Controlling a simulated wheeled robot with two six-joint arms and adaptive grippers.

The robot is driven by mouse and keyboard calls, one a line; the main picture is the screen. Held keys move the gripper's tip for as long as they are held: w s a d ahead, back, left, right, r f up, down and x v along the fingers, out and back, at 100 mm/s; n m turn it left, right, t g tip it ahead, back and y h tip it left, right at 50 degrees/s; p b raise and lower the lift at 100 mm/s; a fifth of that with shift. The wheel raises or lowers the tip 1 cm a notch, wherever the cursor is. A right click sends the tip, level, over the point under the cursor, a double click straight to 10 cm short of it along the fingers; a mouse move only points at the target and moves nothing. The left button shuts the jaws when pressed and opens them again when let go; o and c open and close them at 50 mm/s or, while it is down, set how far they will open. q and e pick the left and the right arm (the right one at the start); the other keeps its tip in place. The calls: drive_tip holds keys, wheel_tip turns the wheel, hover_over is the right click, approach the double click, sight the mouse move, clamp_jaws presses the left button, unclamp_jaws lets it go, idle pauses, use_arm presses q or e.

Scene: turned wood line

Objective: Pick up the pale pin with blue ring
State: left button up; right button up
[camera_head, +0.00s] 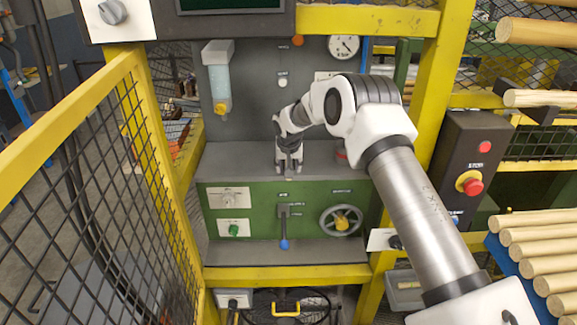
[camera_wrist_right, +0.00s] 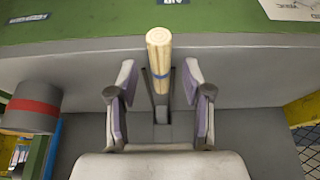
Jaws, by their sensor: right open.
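The pale pin with a blue ring (camera_wrist_right: 159,54) shows in the right wrist view, its round end toward the top and the blue ring lower down. My right gripper (camera_wrist_right: 160,88) is open, with one finger on each side of the pin and a visible gap on both sides. In the head view my right gripper (camera_head: 289,168) is over the grey ledge (camera_head: 235,160) of the green machine; the pin cannot be made out there. The pin's lower end is hard to make out. My left gripper is not in view.
A grey cylinder with a red band (camera_wrist_right: 33,107) stands left of the gripper in the right wrist view. The green panel (camera_head: 255,205) has a lever and a handwheel (camera_head: 341,220). A yellow mesh fence (camera_head: 110,165) is at left; pale rods (camera_head: 540,240) lie at right.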

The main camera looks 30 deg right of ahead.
drive_tip(key=c, duration=0.9)
